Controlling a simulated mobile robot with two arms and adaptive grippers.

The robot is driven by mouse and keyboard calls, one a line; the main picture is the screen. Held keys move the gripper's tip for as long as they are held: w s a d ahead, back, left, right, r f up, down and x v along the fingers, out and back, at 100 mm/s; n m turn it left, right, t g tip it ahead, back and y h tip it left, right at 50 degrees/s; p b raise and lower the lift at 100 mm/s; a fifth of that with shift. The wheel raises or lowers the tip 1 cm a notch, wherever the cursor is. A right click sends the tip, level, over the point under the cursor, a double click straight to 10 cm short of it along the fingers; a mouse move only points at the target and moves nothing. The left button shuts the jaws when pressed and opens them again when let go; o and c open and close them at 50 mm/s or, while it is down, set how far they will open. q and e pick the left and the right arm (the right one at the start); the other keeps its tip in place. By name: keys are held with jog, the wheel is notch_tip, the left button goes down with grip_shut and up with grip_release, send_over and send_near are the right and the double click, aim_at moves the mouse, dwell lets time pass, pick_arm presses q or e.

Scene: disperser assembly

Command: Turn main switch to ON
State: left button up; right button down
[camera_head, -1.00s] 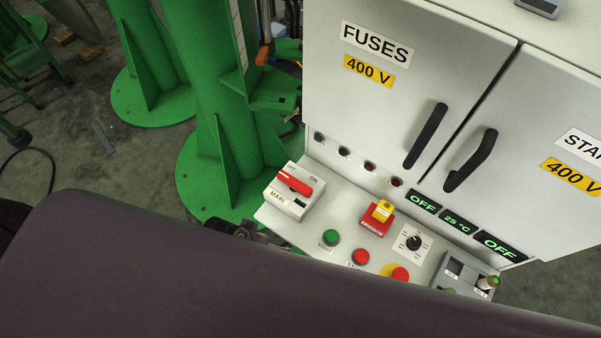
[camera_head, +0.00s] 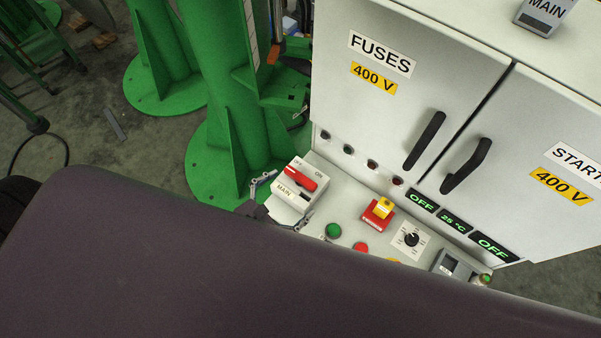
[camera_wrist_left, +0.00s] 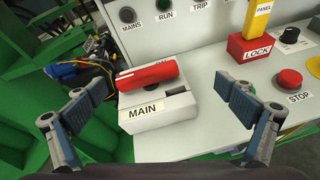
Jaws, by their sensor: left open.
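The main switch is a light grey box (camera_head: 288,197) labelled MAIN on the left end of the control panel. Its red handle (camera_head: 305,180) lies across the top, with the OFF mark at upper left and ON at upper right. In the left wrist view the red handle (camera_wrist_left: 148,77) lies nearly level above the MAIN label (camera_wrist_left: 146,110). My left gripper (camera_head: 283,204) is open, with one finger on each side of the box. In the left wrist view the open fingers (camera_wrist_left: 167,89) stand apart from the handle, with nothing between their pads touching them visibly.
The panel (camera_head: 332,255) also carries a yellow-and-red lock switch (camera_head: 378,213), a green button (camera_head: 333,230) and a black knob (camera_head: 411,240). The cabinet doors (camera_head: 400,110) rise behind. A green column (camera_head: 215,100) stands left. My dark arm hides the lower part.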

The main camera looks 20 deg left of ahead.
aim_at(298, 178)
pick_arm(q)
jog(key=w+f+n, duration=0.1)
jog(key=w, duration=0.1)
jog(key=w+f+n, duration=0.1)
jog(key=w, duration=0.1)
jog(key=w+f+n+y+p, duration=0.1)
jog(key=w, duration=0.2)
jog(key=shift+d+f, duration=0.15)
jog(key=shift+d, duration=0.05)
jog(key=shift+t, duration=0.3)
jog(key=c, duration=1.2)
jog(key=shift+o, duration=0.2)
